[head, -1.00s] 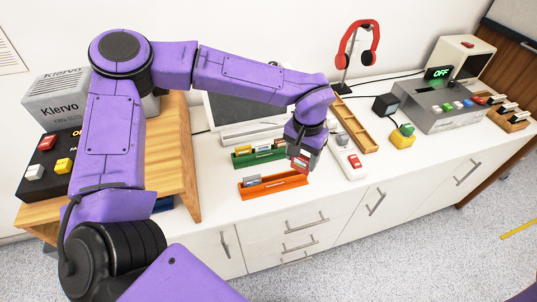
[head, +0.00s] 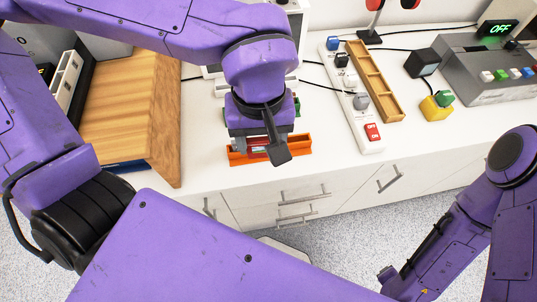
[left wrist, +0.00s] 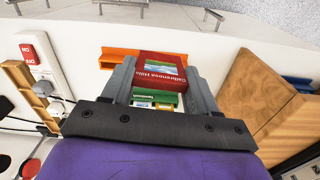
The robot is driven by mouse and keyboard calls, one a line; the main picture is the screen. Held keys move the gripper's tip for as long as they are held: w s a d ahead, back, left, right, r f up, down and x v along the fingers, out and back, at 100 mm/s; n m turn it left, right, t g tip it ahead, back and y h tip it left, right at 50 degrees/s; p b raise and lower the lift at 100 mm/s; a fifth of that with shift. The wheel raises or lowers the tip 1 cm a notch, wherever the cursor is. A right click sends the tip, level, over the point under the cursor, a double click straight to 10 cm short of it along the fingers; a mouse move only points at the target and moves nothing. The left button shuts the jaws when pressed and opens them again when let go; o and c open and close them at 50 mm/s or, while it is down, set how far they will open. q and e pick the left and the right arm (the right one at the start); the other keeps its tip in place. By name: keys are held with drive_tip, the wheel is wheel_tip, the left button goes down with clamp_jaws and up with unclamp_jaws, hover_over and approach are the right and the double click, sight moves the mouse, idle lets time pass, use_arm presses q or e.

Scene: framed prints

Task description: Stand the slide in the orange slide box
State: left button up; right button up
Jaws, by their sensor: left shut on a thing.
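The slide is red with a small picture and printed lettering, and it shows best in the left wrist view (left wrist: 160,72). My left gripper (left wrist: 162,80) is shut on it, with one grey finger at each side. In the head view the gripper (head: 262,145) points down over the orange slide box (head: 297,150), and a sliver of red shows beneath it. The orange box lies on the white counter and also shows behind the slide in the wrist view (left wrist: 112,57). Whether the slide touches the box is hidden. My right gripper is out of view.
A green slide box (head: 297,106) stands just behind the orange one, mostly covered by my arm. A wooden stand (head: 125,105) is at the left. A power strip (head: 372,133) and an empty wooden tray (head: 375,85) lie at the right.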

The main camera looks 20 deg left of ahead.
use_arm(q)
drive_tip(key=shift+s+a+f+n+p, duration=0.25)
drive_tip(key=shift+s+f+n+p, duration=0.2)
drive_tip(key=shift+f+n, duration=0.1)
drive_tip(key=p, duration=0.2)
drive_tip(key=w+p, duration=0.1)
drive_tip(key=p, duration=0.2)
drive_tip(key=shift+w+d+r, duration=0.2)
drive_tip(key=shift+d+r, duration=0.05)
drive_tip(key=shift+r, duration=0.05)
drive_tip(key=w+f, duration=0.4)
drive_tip(key=w+d+f, duration=0.1)
drive_tip(key=w+f, duration=0.3)
drive_tip(key=f, duration=0.1)
drive_tip(key=w+f, duration=0.4)
drive_tip(key=shift+d+f, duration=0.4)
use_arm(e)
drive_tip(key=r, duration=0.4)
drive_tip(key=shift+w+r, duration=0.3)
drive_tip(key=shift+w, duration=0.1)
use_arm(q)
drive_tip(key=shift+s, duration=0.1)
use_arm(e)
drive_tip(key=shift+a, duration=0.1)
